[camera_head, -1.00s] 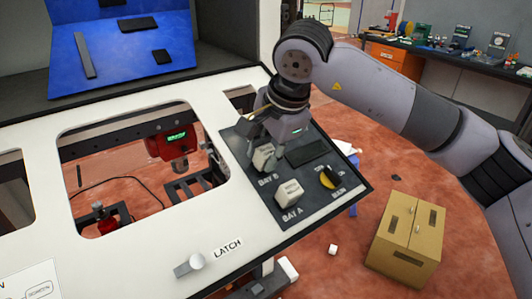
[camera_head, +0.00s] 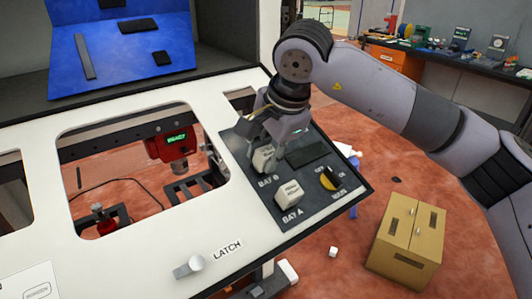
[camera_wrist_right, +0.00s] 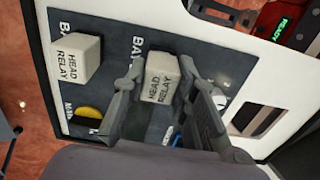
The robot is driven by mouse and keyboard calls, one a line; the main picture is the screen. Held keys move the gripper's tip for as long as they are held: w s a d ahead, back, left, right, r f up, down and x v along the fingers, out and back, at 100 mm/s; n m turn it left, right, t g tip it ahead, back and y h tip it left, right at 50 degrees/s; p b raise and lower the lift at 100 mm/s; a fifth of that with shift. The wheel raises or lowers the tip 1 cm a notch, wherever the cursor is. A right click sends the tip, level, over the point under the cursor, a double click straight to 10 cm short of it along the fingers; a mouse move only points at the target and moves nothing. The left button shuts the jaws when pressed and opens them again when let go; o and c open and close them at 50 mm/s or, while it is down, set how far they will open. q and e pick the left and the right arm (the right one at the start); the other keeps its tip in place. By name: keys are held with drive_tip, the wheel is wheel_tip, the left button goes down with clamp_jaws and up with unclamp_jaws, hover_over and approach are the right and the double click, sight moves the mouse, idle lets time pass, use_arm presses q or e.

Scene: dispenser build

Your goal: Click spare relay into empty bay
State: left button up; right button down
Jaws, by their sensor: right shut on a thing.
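A white head relay (camera_head: 263,158) stands at BAY B on the dark panel (camera_head: 312,210), and it also shows in the right wrist view (camera_wrist_right: 161,78). My right gripper (camera_head: 268,148) is shut on this relay from above, with a finger on each side of it. I cannot tell whether the relay is fully seated, as its base is hidden. A second white head relay (camera_head: 288,194) stands at BAY A, and it also shows in the right wrist view (camera_wrist_right: 76,58). My left gripper is not in view.
A black and yellow MAIN knob (camera_head: 330,178) sits on the panel close to the relays. A LATCH handle (camera_head: 190,265) is on the white surface. A red unit (camera_head: 170,146) is inside the opening. A cardboard box (camera_head: 407,235) stands on the floor at right.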

drive_tip(key=shift+w+a+f, duration=0.1)
drive_tip(key=shift+f, duration=0.2)
idle(0.6)
drive_tip(key=c, duration=1.2)
unclamp_jaws()
drive_tip(key=shift+o, duration=0.4)
drive_tip(key=o, duration=0.4)
drive_tip(key=shift+r, duration=0.2)
drive_tip(key=shift+p+v, duration=0.75)
drive_tip(key=shift+v, duration=2.1)
